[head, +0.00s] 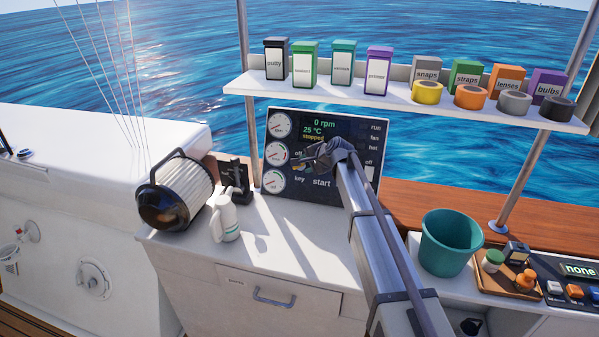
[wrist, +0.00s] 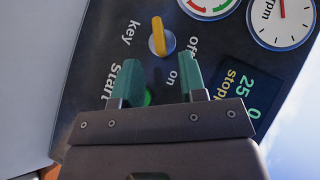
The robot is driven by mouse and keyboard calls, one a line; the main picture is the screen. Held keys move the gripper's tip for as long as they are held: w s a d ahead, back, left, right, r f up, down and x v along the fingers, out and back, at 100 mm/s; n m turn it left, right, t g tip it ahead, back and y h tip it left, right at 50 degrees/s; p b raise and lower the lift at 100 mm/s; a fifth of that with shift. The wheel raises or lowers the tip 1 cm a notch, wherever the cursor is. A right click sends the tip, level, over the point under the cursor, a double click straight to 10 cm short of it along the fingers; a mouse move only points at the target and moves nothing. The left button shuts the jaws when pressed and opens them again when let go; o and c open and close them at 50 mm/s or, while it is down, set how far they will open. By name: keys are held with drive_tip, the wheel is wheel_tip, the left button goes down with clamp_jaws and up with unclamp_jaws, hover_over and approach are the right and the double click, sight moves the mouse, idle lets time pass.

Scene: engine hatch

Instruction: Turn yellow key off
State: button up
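The yellow key (wrist: 159,37) sits on a round grey base on the dark engine panel (head: 328,118). In the wrist view its handle runs nearly straight up and down the picture, between the labels "key" and "off"/"on". I cannot tell which mark it is set to. My gripper (wrist: 157,68) is open, its two green fingers apart and empty. The key shows just beyond the fingertips, between them in the picture; I see no contact.
A green start button (wrist: 148,97) shows between the fingers. Round gauges (head: 278,125) line the panel's left; its display reads 0 rpm, 25 °C, stopped. A shelf (head: 400,98) of boxes and tape rolls is above. A white jug (head: 226,220) and teal bucket (head: 449,243) stand nearby.

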drive_tip(key=b+x, duration=0.2)
drive_tip(key=x, duration=0.4)
drive_tip(key=shift+w+a+f+b, duration=0.1)
drive_tip(key=shift+f+b, duration=0.1)
drive_tip(key=shift+b, duration=0.2)
drive_tip(key=shift+r, duration=0.15)
drive_tip(key=shift+c, duration=0.4)
clamp_jaws()
